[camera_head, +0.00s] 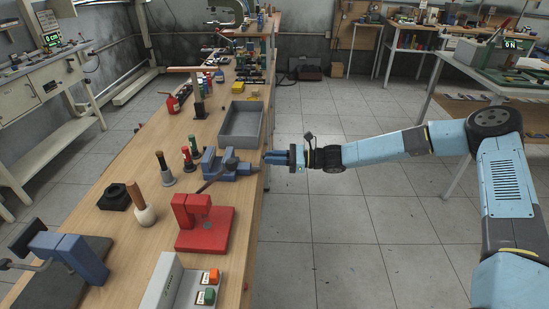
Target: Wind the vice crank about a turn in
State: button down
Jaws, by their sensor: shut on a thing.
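A small blue vice (211,161) stands near the right edge of the long wooden bench, in the middle of the view. Its crank (232,163) is on the side facing my arm. My gripper (266,157) reaches in level from the right at the bench edge, beside that crank end. Its fingers are shut on the crank's handle, which is mostly hidden between them. The handle's exact angle is too small to tell. Another blue vice (84,257) sits on a dark plate at the near left, apart from my gripper.
A grey open tray (243,137) stands just behind the vice. A red block on a red plate (217,237) is in front, with a switch box (173,285) nearer. Wooden-handled tools (163,168) stand to the left. The floor (320,240) right of the bench is clear.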

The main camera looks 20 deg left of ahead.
jog(key=shift+f+m, duration=0.1)
jog(key=shift+m, duration=0.3)
jog(key=shift+w, duration=0.1)
jog(key=c, duration=1.1)
grip_release()
jog(key=v, duration=1.3)
jog(key=shift+w+d, duration=0.1)
jog(key=shift+d, duration=0.25)
